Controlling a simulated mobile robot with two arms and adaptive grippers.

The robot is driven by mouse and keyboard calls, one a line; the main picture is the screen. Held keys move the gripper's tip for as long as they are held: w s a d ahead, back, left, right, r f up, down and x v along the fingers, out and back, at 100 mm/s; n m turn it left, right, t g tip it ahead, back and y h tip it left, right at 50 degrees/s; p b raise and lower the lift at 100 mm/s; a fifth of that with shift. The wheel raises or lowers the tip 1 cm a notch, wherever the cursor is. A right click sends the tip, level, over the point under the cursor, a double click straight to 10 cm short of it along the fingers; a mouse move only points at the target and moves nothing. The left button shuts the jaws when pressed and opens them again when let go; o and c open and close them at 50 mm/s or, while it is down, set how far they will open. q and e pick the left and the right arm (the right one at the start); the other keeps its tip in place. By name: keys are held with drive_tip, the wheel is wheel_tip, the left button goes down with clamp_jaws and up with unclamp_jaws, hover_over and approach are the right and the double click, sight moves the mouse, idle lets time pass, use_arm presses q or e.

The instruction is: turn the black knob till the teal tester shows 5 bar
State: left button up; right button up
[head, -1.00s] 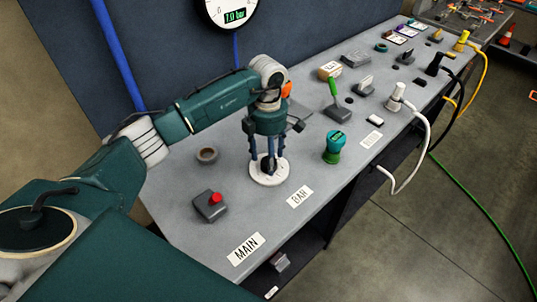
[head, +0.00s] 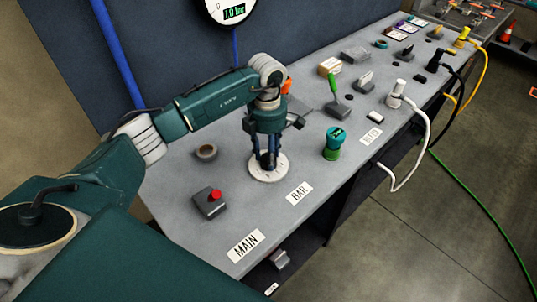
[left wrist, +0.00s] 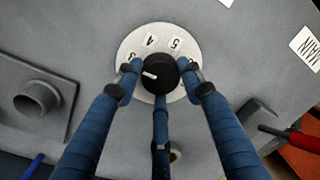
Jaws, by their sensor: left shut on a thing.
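The black knob (left wrist: 160,72) sits in the middle of a white round dial (left wrist: 128,46) with the printed numbers 3, 4 and 5 showing. Its white mark points left in the left wrist view. My left gripper (head: 268,165) reaches down from above, its blue fingers around the knob and shut on it; the fingers also show in the left wrist view (left wrist: 160,80). In the head view the fingers mostly hide the knob. The teal tester (head: 334,140) stands upright on a green base right of the dial; its small display is too small to read.
A wall gauge (head: 234,10), cut by the top edge, has a green readout like 1.0 bar. A green-handled lever (head: 336,98) and a white plug (head: 396,92) stand beyond the tester.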

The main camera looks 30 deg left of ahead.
use_arm(q)
drive_tip(key=shift+a+f+n+b, duration=0.1)
drive_tip(key=shift+n+b, duration=0.3)
drive_tip(key=shift+n, duration=0.6)
drive_tip(key=n+b, duration=0.1)
drive_tip(key=n, duration=0.3)
drive_tip(key=shift+s+n, duration=0.1)
drive_tip(key=shift+n, duration=0.2)
drive_tip(key=n+b, duration=0.1)
drive_tip(key=n, duration=0.5)
drive_tip(key=shift+s+t+b, duration=0.1)
drive_tip(key=shift+t+b, duration=0.25)
drive_tip(key=shift+t, duration=0.05)
drive_tip(key=n, duration=0.4)
drive_tip(key=n+b, duration=0.1)
drive_tip(key=n, duration=0.2)
drive_tip(key=shift+n, duration=0.3)
drive_tip(key=n, duration=0.5)
drive_tip(key=shift+d+n, duration=0.25)
drive_tip(key=shift+n, duration=0.05)
